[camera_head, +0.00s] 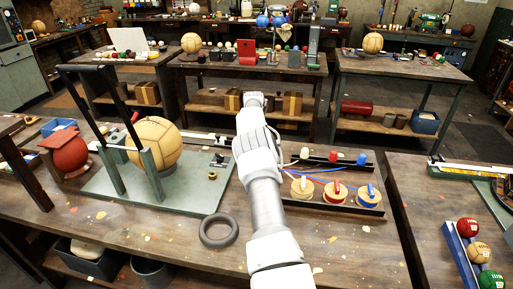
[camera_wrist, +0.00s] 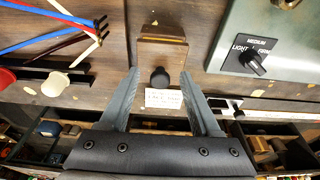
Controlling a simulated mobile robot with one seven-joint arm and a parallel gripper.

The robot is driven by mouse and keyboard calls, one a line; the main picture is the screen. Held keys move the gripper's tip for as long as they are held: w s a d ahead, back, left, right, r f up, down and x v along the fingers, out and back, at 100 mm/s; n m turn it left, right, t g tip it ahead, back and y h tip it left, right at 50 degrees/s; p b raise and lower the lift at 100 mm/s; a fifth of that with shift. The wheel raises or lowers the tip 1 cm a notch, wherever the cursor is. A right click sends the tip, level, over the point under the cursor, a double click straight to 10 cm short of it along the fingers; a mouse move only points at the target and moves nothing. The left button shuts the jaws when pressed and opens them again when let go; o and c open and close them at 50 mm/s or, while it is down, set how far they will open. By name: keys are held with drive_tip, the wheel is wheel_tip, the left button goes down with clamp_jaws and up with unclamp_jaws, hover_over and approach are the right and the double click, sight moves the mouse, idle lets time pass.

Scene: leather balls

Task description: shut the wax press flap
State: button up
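In the wrist view, a small wooden box-like piece (camera_wrist: 162,52) with a round black knob (camera_wrist: 160,77) sits on the bench, with a white label card (camera_wrist: 163,98) beside it. The lettering is too small to read surely. This looks like the wax press and its flap; how far the flap stands open I cannot tell. My gripper (camera_wrist: 160,74) is open and empty. Its two fingers show on either side of the knob, apart from it in the picture; the height gap is unclear. In the head view my arm covers this spot.
A green plate with a dial (camera_wrist: 252,62) lies beside the wooden piece. The green stand holds a large leather ball (camera_head: 154,144). Thread spools (camera_head: 335,192) in a tray with coloured cords lie right of my arm. A dark ring (camera_head: 219,230) lies on the near bench.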

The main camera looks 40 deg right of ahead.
drive_tip(key=b+v, duration=0.1)
drive_tip(key=v, duration=1.6)
drive_tip(key=shift+r, duration=0.2)
drive_tip(key=shift+a, duration=0.1)
drive_tip(key=s+a+r+n+t, duration=0.1)
drive_tip(key=s+a+r, duration=0.3)
drive_tip(key=a+r, duration=0.65)
drive_tip(key=s+a+r+n+t+y, duration=0.1)
drive_tip(key=s+a+r, duration=0.2)
drive_tip(key=s+a, duration=0.25)
drive_tip(key=s+a+r+n+t, duration=0.1)
drive_tip(key=s+a+r+n, duration=0.2)
drive_tip(key=a, duration=0.4)
drive_tip(key=s+a+f+n, duration=0.1)
drive_tip(key=s+a+f, duration=0.1)
drive_tip(key=s+a, duration=0.3)
drive_tip(key=s+a+f+n, duration=0.2)
drive_tip(key=s+a, duration=0.3)
drive_tip(key=s, duration=0.6)
drive_tip(key=s+a+f+n+t, duration=0.1)
drive_tip(key=s+a+f, duration=0.2)
drive_tip(key=s+a, duration=0.2)
drive_tip(key=s, duration=0.3)
drive_tip(key=shift+a+f+n+y, duration=0.15)
drive_tip(key=shift+n+y, duration=0.15)
drive_tip(key=shift+y, duration=0.1)
